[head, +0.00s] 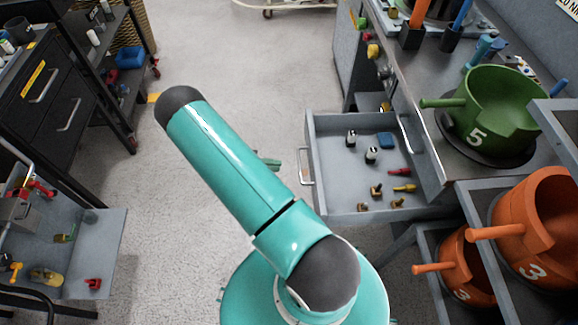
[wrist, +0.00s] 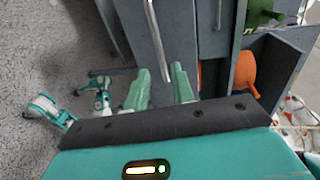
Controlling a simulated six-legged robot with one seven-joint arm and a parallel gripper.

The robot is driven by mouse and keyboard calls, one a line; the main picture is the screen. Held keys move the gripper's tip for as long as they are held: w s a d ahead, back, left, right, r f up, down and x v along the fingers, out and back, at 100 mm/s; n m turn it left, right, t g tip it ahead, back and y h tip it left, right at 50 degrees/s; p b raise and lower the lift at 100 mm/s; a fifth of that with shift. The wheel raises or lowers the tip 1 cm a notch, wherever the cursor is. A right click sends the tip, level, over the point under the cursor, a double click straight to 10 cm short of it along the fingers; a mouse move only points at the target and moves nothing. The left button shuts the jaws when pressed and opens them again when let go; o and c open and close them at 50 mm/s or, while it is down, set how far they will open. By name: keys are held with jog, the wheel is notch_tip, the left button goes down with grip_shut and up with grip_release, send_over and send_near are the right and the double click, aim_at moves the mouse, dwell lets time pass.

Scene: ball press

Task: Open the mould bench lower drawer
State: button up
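A grey drawer (head: 340,210) of the bench (head: 440,165) at the right stands pulled out, with small parts inside. I cannot tell if it is the lower one. Its front handle (head: 305,165) is a thin upright bar in the head view. My gripper (wrist: 162,76) is open, its two green fingers apart. In the wrist view a metal handle bar (wrist: 155,40) on a grey panel reaches down between the fingertips; contact cannot be told. In the head view only a little green of my gripper (head: 268,162) shows beside my arm, left of the drawer.
A green pot (head: 500,105) stands on the bench top. Orange pots (head: 535,225) sit on a lower stand at the right. A dark cabinet (head: 50,95) and a grey tray (head: 95,255) with small parts are at the left. The floor (head: 230,60) between is clear.

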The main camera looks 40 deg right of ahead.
jog(key=v, duration=0.4)
dwell(0.4)
jog(key=a+r+m+t+y, duration=0.35)
jog(key=r+m, duration=0.35)
jog(key=r, duration=0.6)
jog(key=a+r+m+t+y, duration=0.25)
jog(key=a+r+m, duration=0.35)
jog(key=r, duration=0.7)
jog(key=s+a+r+m+t+y, duration=0.3)
jog(key=s+a+r+m+t, duration=0.1)
jog(key=s+r+m+t, duration=0.1)
jog(key=s+a+r+m+t+y, duration=0.2)
jog(key=s+a+r+m+t, duration=0.2)
jog(key=s+r+m, duration=0.4)
notch_tip(320, 180, up, 4)
jog(key=shift+a+f+m+t+y, duration=0.2)
jog(key=shift+a+m+t+y, duration=0.2)
jog(key=shift+a+m, duration=0.45)
